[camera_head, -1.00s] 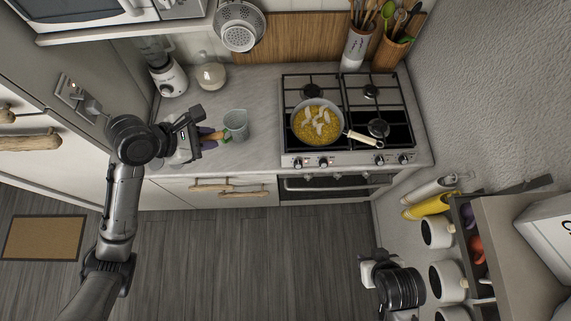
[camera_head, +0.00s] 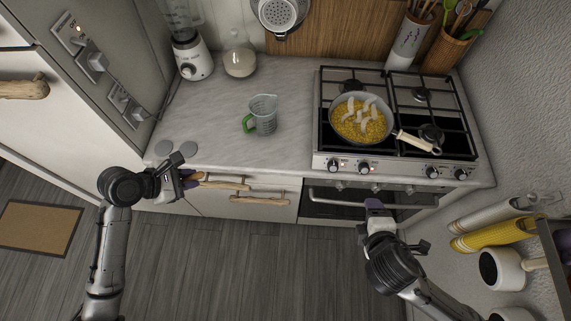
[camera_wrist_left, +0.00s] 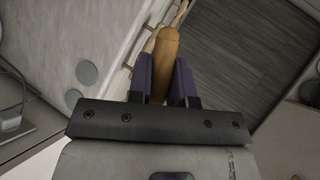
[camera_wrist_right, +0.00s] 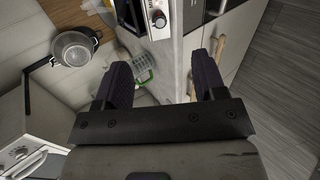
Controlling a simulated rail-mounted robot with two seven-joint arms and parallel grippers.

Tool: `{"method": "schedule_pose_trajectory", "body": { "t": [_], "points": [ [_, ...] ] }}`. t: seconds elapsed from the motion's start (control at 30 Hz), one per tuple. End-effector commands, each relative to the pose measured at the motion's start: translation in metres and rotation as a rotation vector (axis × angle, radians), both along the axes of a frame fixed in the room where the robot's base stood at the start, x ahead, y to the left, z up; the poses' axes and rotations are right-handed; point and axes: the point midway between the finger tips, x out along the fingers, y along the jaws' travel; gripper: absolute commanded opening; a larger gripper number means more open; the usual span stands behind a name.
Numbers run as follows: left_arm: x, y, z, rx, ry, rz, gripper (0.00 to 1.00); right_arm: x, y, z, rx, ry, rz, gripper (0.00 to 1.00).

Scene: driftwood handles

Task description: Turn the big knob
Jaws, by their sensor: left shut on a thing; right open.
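Several knobs line the stove's front panel, including the left one (camera_head: 333,166), the second one (camera_head: 364,168) and the right one (camera_head: 460,174); I cannot tell which is the big knob. One knob with a red mark (camera_wrist_right: 158,19) shows ahead in the right wrist view. My right gripper (camera_head: 376,207) is open and empty, in front of the oven, below the knobs and apart from them. My left gripper (camera_head: 194,180) is shut on a brown wooden rod (camera_wrist_left: 166,48) with a rounded end, in front of the left drawers. The rod's lower part is hidden between the fingers.
A pan of yellow food (camera_head: 360,120) sits on the stove, handle (camera_head: 412,143) pointing right. A measuring jug (camera_head: 263,115) stands on the counter. The oven handle (camera_head: 330,197) and driftwood drawer handles (camera_head: 258,200) jut out.

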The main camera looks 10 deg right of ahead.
Motion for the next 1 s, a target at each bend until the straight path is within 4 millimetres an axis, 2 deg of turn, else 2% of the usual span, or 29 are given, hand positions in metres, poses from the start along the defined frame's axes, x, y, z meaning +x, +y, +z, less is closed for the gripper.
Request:
{"method": "schedule_pose_trajectory", "body": {
  "t": [0.03, 0.3, 0.6, 0.8, 1.0],
  "points": [
    [0.003, 0.0, -0.038, -0.002, 0.002, -0.007, 0.0, 0.007, -0.003, -0.025, -0.08, -0.029, 0.054, 0.64],
    [0.018, 0.0, -0.147, -0.002, 0.001, -0.045, 0.0, 0.033, -0.018, -0.069, -0.517, -0.144, 0.299, 0.64],
    [0.033, 0.002, -0.266, 0.001, -0.003, -0.081, 0.0, 0.05, -0.039, -0.116, -1.028, -0.224, 0.491, 0.64],
    [0.04, 0.004, -0.326, 0.005, -0.009, -0.096, 0.0, 0.055, -0.053, -0.139, -1.314, -0.24, 0.562, 0.64],
    [0.043, 0.005, -0.362, 0.008, -0.011, -0.105, 0.0, 0.057, -0.063, -0.151, -1.497, -0.239, 0.597, 0.64]
  ]
}}
